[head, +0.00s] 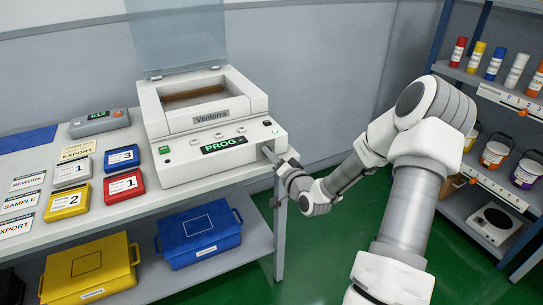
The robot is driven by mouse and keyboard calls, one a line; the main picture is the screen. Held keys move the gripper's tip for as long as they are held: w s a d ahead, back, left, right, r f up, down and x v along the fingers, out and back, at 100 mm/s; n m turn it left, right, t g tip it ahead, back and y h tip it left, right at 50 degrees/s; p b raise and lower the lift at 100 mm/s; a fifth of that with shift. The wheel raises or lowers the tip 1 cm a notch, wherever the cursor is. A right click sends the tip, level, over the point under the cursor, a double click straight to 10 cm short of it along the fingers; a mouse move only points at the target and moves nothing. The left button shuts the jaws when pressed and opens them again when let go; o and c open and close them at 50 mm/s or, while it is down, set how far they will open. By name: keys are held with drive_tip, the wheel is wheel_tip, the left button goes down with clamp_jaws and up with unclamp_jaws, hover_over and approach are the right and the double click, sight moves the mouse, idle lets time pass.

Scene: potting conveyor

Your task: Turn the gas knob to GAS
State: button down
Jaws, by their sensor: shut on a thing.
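The white machine labelled Venlorra (185,163) stands on the bench with its clear lid raised. Its front display (223,145) reads PROG in green letters. My gripper (270,154) is at the right end of the machine's front face, right of the display, reaching in from the right. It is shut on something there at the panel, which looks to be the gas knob. The gripper covers the knob, so its pointer and any GAS marking cannot be read.
Red (124,186), blue (121,158), yellow and grey labelled boxes lie on the bench left of the machine. Yellow (88,275) and blue (200,234) cases sit on the shelf below. A rack with bottles and tubs (494,152) stands at right. Green floor is open between.

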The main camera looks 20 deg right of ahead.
drive_tip(key=c, duration=0.6)
unclamp_jaws()
drive_tip(key=s+r+p, duration=0.1)
drive_tip(key=s+p, duration=0.3)
drive_tip(key=s, duration=1.3)
drive_tip(key=shift+s+d+p, duration=0.2)
drive_tip(key=shift+d+p, duration=0.1)
drive_tip(key=shift+w, duration=0.1)
